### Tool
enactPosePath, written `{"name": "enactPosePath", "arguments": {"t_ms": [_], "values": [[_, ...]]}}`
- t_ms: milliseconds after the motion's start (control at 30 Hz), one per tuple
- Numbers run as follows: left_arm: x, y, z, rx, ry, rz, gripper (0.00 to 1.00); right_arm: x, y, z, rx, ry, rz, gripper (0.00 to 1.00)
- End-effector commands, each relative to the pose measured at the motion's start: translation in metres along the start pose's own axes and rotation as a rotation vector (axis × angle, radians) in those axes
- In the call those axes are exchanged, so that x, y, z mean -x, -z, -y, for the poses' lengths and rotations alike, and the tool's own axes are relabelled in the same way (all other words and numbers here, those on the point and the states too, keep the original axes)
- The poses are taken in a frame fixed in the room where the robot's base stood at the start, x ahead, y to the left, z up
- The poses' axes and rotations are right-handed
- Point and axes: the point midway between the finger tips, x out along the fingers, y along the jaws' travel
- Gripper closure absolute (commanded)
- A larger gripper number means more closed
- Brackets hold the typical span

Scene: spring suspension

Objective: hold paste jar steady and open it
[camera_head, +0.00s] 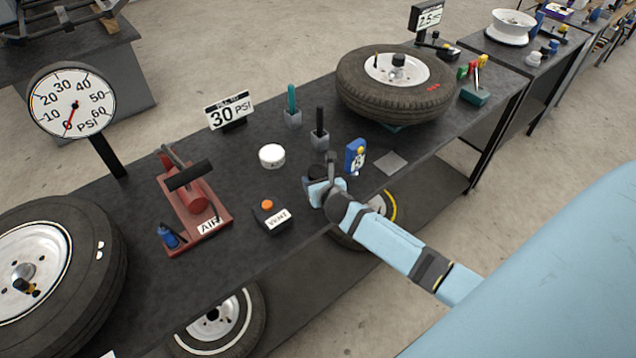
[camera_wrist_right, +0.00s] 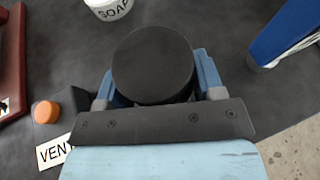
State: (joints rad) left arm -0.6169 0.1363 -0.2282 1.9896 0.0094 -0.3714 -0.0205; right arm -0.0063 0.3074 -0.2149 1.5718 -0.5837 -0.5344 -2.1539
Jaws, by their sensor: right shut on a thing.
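The paste jar shows in the right wrist view as a round, flat black lid (camera_wrist_right: 152,62), seen from above. My right gripper (camera_wrist_right: 155,88) is shut on it, with one blue-and-grey finger on each side. The jar's body and any label are hidden under the lid. In the head view my right gripper (camera_head: 322,187) is at the front edge of the black bench, and the dark top of the jar (camera_head: 319,171) shows only partly there. I cannot tell whether the jar touches the bench. My left gripper is in neither view.
A white soap tub (camera_head: 271,157) stands left of the jar, with the orange-button VENT box (camera_head: 272,216) nearer the front. A blue upright item (camera_head: 354,156) stands close on the right. Two holders (camera_head: 319,138) are behind. A tyre (camera_head: 395,85) lies farther right.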

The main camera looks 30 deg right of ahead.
Motion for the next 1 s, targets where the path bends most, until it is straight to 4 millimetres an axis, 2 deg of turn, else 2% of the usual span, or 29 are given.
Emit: {"name": "enactPosePath", "arguments": {"t_ms": [167,400,600,800,1000], "values": [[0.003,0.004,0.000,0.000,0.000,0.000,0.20,0.012,-0.033,0.001,0.004,-0.001,0.007,0.66],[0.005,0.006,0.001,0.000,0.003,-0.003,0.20,0.041,-0.101,0.001,0.004,-0.002,0.008,0.66],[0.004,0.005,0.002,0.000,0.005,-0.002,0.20,0.059,-0.145,0.001,0.004,0.000,0.005,0.66],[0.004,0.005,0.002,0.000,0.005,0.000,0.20,0.070,-0.170,0.000,0.002,-0.001,0.002,0.66],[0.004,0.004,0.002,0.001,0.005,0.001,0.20,0.073,-0.177,0.000,0.001,0.000,0.001,0.66]]}}
